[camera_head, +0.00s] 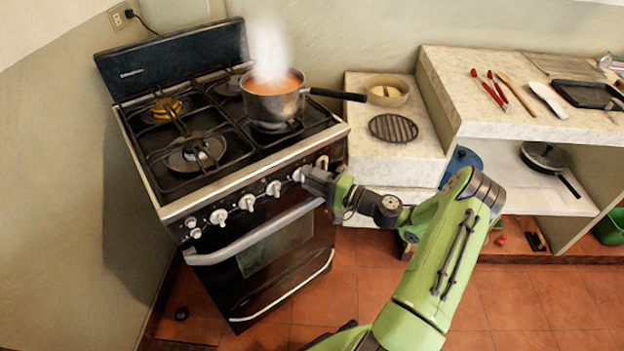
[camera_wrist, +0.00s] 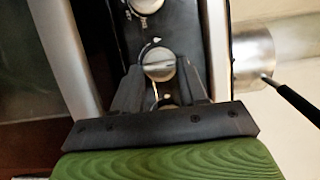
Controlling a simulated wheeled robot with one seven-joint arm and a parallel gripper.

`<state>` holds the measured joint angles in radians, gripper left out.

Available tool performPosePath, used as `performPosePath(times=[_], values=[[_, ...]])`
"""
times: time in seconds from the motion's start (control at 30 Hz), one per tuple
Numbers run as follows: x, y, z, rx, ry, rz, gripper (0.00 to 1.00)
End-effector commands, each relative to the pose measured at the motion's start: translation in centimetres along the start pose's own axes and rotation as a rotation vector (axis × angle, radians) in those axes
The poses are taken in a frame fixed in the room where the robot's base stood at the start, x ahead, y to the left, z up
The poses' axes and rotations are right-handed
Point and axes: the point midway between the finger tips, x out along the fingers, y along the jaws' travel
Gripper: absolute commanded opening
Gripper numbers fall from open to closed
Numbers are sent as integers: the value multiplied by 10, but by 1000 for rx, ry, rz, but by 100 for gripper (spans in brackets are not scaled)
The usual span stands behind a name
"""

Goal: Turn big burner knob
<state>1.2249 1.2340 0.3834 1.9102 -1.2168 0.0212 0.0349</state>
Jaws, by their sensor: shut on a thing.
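The stove (camera_head: 240,170) stands at the left with a row of pale knobs along its dark front panel. My gripper (camera_head: 303,176) reaches in from the right and is shut on a knob (camera_head: 298,174) near the right end of that row. In the wrist view, the two dark fingers sit on either side of this round knob (camera_wrist: 158,62), whose ridge lies across the picture. Another knob (camera_wrist: 145,5) shows at the top edge. A further knob (camera_head: 322,161) lies just to the right of my gripper; the fingers partly hide it in the wrist view.
The oven handle (camera_head: 255,235) runs below the knobs. A stone counter (camera_head: 520,105) with utensils is at the right.

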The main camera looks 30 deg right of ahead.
Motion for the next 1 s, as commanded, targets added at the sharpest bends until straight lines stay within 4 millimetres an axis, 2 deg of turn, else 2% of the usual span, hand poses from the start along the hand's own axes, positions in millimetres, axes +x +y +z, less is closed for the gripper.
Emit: performPosePath(times=[0.17,0.2,0.33,0.67,0.77,1.0], values=[[0,1,-1,1,3,2,12],[0,1,-1,1,3,2,48],[0,0,0,0,2,1,68],[-5,0,-1,0,2,1,68],[-21,-1,-1,1,6,2,68],[-89,-2,-1,1,8,2,68]])
